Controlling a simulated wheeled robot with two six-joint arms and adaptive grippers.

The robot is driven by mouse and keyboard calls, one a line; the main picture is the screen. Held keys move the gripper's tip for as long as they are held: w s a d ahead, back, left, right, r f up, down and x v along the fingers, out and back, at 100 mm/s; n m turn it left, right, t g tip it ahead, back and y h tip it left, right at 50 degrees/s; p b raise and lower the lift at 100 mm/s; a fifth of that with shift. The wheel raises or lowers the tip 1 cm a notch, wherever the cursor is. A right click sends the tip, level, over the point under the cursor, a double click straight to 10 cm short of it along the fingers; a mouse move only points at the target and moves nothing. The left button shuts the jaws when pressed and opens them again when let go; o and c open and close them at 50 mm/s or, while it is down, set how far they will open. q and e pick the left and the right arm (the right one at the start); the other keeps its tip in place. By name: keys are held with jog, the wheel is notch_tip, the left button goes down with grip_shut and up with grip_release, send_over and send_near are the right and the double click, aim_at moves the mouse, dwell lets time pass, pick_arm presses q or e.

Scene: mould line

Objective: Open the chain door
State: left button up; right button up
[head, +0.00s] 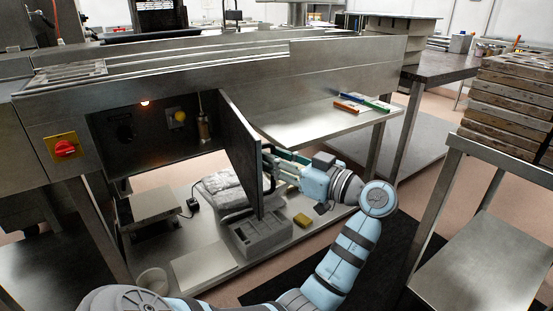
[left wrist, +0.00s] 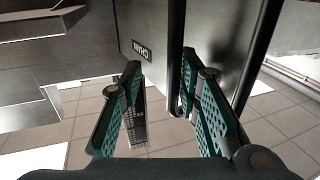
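The chain door (head: 240,150) is a dark metal panel that stands swung out from the open compartment in the machine's front. In the left wrist view the door (left wrist: 215,35) bears a label reading CHAIN (left wrist: 147,47), seen upside down. A dark bar handle (left wrist: 176,60) runs along it. My left gripper (head: 268,165) is at the right face of the door, its tips partly hidden in the head view. In the left wrist view its fingers (left wrist: 160,65) are spread, with the bar between them, nearer the right finger. Contact cannot be told. My right gripper is out of view.
A lower shelf holds a grey block (head: 262,236) below the door. A side shelf (head: 300,125) and a stacked rack (head: 510,105) stand at right.

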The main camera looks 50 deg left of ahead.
pick_arm(q)
jog(key=w+d, duration=0.1)
jog(key=d, duration=0.6)
jog(key=shift+d, duration=0.25)
jog(key=shift+w, duration=0.1)
